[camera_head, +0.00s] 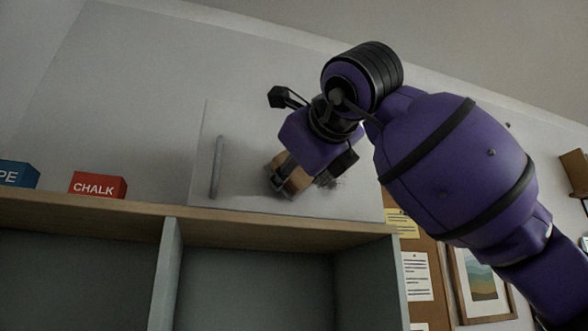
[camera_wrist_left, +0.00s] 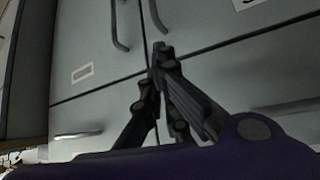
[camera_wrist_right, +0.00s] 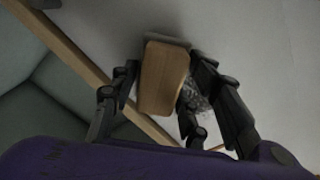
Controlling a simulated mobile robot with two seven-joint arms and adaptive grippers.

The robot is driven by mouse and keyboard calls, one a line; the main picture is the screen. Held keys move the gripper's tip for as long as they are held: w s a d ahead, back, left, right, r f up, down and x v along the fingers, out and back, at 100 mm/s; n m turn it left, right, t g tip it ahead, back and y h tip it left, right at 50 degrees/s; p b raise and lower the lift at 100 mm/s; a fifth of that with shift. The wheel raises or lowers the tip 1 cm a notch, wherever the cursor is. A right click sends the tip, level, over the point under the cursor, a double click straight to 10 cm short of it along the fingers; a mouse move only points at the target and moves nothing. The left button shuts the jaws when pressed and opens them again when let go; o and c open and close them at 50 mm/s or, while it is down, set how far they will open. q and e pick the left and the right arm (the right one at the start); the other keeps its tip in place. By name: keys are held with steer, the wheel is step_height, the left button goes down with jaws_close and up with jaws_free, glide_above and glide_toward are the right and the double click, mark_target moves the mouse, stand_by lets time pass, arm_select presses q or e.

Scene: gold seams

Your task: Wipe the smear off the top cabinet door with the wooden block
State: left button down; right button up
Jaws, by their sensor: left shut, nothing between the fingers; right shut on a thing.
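The top cabinet door (camera_head: 250,130) is a pale panel with a grey bar handle (camera_head: 216,165) on its left. My right gripper (camera_head: 292,182) is shut on the wooden block (camera_head: 297,176), at the door's lower middle. In the right wrist view the tan block (camera_wrist_right: 163,80) sits between the fingers, its far end at the door; I cannot tell whether it touches. A dark, mottled smear (camera_wrist_right: 197,97) shows just right of the block, partly hidden by a finger. My left gripper (camera_wrist_left: 160,55) is shut and empty, in front of grey cabinet fronts.
Below the door runs a wooden ledge (camera_head: 90,212) over open grey compartments. A red CHALK box (camera_head: 98,186) and a blue box (camera_head: 17,174) stand on it at the left. A corkboard and a framed picture (camera_head: 480,283) hang at lower right.

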mark_target(349, 176)
steer(key=shift+w+a, duration=0.2)
steer(key=shift+w, duration=0.4)
